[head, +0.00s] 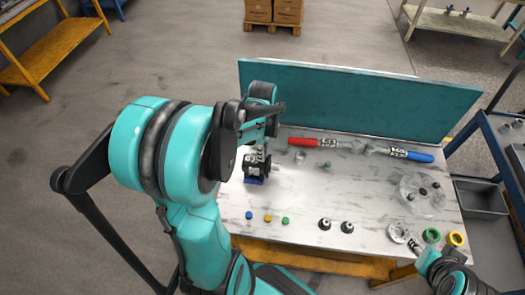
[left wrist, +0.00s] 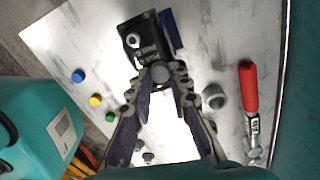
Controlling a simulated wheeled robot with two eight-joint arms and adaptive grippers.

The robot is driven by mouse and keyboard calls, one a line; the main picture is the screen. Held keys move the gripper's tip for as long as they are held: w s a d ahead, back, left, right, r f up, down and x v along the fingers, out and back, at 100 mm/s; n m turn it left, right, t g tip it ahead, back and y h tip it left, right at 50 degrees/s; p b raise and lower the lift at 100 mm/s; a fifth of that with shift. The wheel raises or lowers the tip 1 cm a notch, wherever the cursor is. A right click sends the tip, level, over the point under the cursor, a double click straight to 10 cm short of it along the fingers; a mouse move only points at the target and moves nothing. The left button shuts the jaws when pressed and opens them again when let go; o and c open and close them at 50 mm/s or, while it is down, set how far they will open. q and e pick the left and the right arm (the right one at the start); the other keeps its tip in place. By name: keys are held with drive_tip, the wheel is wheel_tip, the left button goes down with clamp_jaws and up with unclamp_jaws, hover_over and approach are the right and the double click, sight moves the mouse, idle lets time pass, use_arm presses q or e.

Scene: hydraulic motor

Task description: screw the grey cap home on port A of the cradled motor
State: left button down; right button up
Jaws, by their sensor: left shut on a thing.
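The black motor (head: 257,165) sits in a blue cradle (head: 254,181) at the left of the table. In the left wrist view the motor (left wrist: 146,42) shows white port lettering and one open port. My left gripper (left wrist: 161,76) is shut on the round grey cap (left wrist: 160,73), right at the motor's lettered face by the lower port. I cannot tell how far the cap sits in the port. In the head view my left arm partly hides this gripper (head: 256,140). My right gripper (head: 415,245) is low at the table's right front corner; its fingers are too small to read.
Blue, yellow and green caps (head: 267,218) and two dark fittings (head: 325,224) lie in front. A clear round plate (head: 422,194) and coloured rings (head: 432,236) are at right.

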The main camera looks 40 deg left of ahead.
use_arm(q)
drive_tip(key=c, duration=1.6)
unclamp_jaws()
drive_tip(key=shift+c, duration=0.2)
drive_tip(key=n, duration=0.5)
drive_tip(key=shift+n, duration=0.4)
drive_tip(key=n, duration=0.4)
drive_tip(key=shift+n, duration=0.3)
drive_tip(key=shift+c, duration=0.3)
clamp_jaws()
